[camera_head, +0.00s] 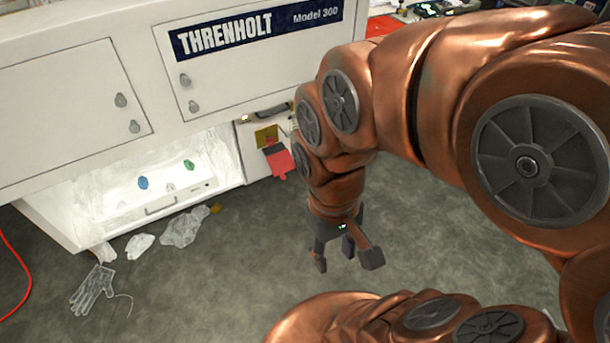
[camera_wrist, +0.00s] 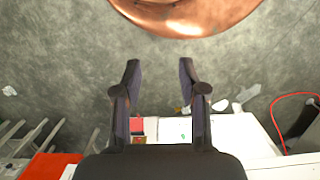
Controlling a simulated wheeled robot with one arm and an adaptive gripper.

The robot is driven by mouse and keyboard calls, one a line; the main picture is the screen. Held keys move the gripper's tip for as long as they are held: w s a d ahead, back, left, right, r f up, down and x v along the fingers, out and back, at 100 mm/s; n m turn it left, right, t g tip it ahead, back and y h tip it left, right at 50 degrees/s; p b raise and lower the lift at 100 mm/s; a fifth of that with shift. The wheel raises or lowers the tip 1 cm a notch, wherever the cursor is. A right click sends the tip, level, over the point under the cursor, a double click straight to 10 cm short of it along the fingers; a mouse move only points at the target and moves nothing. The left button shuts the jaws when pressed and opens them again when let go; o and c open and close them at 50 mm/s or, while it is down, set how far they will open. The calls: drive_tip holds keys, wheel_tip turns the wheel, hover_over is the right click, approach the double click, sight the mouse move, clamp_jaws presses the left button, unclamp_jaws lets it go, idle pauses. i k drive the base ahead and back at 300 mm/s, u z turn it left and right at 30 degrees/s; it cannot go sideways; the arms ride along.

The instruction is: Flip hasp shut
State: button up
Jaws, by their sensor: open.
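A small brass-coloured plate (camera_head: 266,135), which may be the hasp, is on the white cabinet front, right of the lit opening. A red flap or tag (camera_head: 279,160) hangs just below it. The details of any hinge or staple are too small to tell. In the wrist view the red piece (camera_wrist: 136,124) shows small, beyond the left finger. My gripper (camera_head: 346,260) is open and empty, pointing down over the grey floor, to the right of the plate and apart from the cabinet. Its two spread fingers show in the wrist view (camera_wrist: 160,76).
The white cabinet (camera_head: 230,75) has closed upper doors with grey knobs. Its lit lower opening holds blue (camera_head: 143,182) and green (camera_head: 188,164) bits. A clear glove (camera_head: 93,289) and crumpled film (camera_head: 184,228) lie on the floor. A red cable (camera_head: 25,275) runs at left.

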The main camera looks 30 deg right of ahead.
sight(280, 163)
drive_tip(key=z, duration=0.3)
drive_tip(key=k, duration=1)
drive_tip(key=z, duration=0.05)
drive_tip(key=i, duration=0.35)
drive_tip(key=u, duration=0.55)
drive_tip(key=i, duration=1.7)
drive_tip(key=u, duration=0.35)
